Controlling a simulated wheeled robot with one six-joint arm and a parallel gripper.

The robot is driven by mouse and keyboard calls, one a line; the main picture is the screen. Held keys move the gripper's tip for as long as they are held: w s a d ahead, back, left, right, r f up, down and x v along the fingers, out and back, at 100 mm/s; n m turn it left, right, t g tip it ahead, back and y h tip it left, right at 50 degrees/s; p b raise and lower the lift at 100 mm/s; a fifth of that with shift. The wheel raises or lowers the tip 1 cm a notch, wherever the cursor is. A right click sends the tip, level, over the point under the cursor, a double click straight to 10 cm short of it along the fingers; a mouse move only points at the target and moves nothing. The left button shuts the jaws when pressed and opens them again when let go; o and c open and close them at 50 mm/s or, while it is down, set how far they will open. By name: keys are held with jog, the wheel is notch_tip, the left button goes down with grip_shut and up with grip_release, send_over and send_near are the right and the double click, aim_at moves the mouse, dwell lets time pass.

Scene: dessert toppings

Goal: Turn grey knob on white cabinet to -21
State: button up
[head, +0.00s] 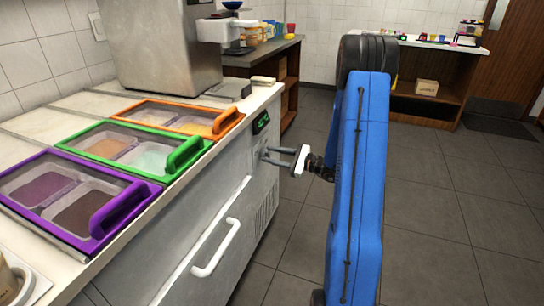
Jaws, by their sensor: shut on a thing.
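The white cabinet (232,178) stands on the left, with a small control panel near its far front corner. A dark display (261,123) with green digits sits at the top of that panel; the digits are too small to read surely. My gripper (267,155) reaches left to the panel just below the display. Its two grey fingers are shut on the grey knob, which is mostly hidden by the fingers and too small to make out. The knob's angle cannot be told.
Purple, green and orange framed lids (128,154) with thick handles cover topping bins on the counter. A white bar handle (216,248) juts from the cabinet front. A steel machine (160,45) stands behind. The tiled floor (440,215) to the right is clear.

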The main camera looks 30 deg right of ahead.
jog(key=n, duration=0.5)
jog(key=shift+n, duration=0.7)
jog(key=o, duration=1.1)
jog(key=shift+c, duration=0.2)
jog(key=v, duration=1.7)
jog(key=shift+s, duration=0.2)
jog(key=shift+d+f, duration=0.1)
jog(key=shift+d, duration=0.05)
